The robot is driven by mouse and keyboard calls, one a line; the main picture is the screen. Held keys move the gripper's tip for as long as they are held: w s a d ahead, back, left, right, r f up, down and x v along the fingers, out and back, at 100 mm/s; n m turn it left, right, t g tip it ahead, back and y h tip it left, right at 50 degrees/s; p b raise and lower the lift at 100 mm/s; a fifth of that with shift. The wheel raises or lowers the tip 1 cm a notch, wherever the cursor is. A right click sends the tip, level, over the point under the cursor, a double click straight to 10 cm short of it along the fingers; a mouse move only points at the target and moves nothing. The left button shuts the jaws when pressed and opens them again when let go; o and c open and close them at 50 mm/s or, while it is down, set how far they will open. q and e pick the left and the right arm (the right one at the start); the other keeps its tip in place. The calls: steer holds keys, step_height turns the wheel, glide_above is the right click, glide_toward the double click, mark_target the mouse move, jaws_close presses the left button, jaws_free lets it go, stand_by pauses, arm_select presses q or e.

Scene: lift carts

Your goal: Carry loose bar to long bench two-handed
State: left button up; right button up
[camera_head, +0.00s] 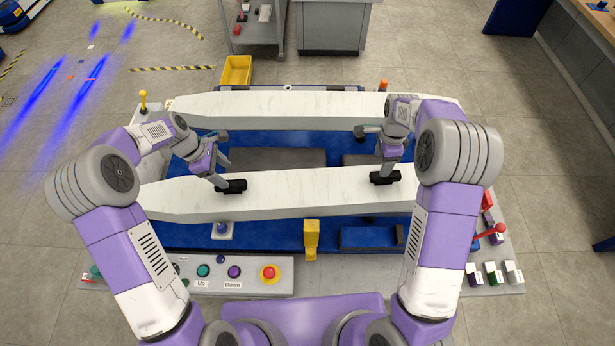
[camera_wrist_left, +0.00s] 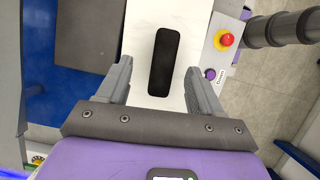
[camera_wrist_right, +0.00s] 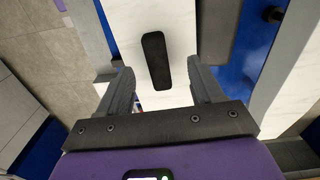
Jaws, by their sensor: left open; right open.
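A long white marbled bar (camera_head: 305,190) with tapered ends lies across the near part of a blue deck (camera_head: 285,237). It carries two black handles, a left one (camera_head: 233,187) and a right one (camera_head: 385,178). My left gripper (camera_head: 220,172) is open just above the left handle, which shows ahead between its fingers in the left wrist view (camera_wrist_left: 163,62). My right gripper (camera_head: 386,161) is open just above the right handle, which shows likewise in the right wrist view (camera_wrist_right: 156,60). Contact with the handles cannot be told. I cannot tell which thing is the long bench.
A second white bar (camera_head: 285,105) lies parallel behind. A control panel with buttons, including a red one (camera_head: 269,272), stands in front. A yellow block (camera_head: 311,238) sits beside the near bar.

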mark_target(234, 183)
arm_select(q)
steer(key=shift+s+r, duration=0.15)
steer(key=shift+s, duration=0.15)
arm_select(e)
steer(key=shift+s+r, duration=0.15)
steer(key=shift+s, duration=0.15)
arm_select(q)
steer(key=shift+s, duration=0.2)
arm_select(e)
steer(key=shift+s, duration=0.2)
arm_select(q)
steer(key=x, duration=0.7)
steer(key=shift+w+d+f, duration=0.1)
steer(key=shift+d+f, duration=0.05)
steer(key=shift+f, duration=0.15)
arm_select(e)
step_height(234, 183, down, 8)
steer(key=shift+w+r, duration=0.15)
arm_select(q)
jaws_close()
arm_select(e)
jaws_close()
arm_select(q)
steer(key=shift+r, duration=0.1)
arm_select(e)
steer(key=shift+r, duration=0.1)
